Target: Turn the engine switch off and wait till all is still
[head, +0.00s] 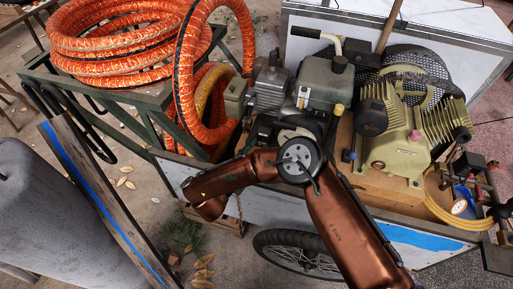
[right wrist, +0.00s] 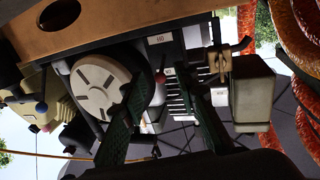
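The engine (head: 327,84) stands on the cart's deck in the middle of the head view, grey with a dark tank. In the right wrist view, which is upside down, its pale round starter cover (right wrist: 98,82) shows beside a red-tipped lever (right wrist: 160,76) and a small white label (right wrist: 159,39). I cannot tell for sure which part is the engine switch, or its position. My right gripper (right wrist: 172,82) has its two dark green fingers spread apart in front of the engine, with nothing between them gripped. In the head view my arm largely hides it. My left gripper is out of view.
The beige compressor (head: 398,145) with its flywheel (head: 420,72) stands right of the engine. Coiled orange hose (head: 120,38) lies on a rack at the left. The cart's wheel (head: 290,252) is below. A grey rounded body (head: 45,225) fills the lower left.

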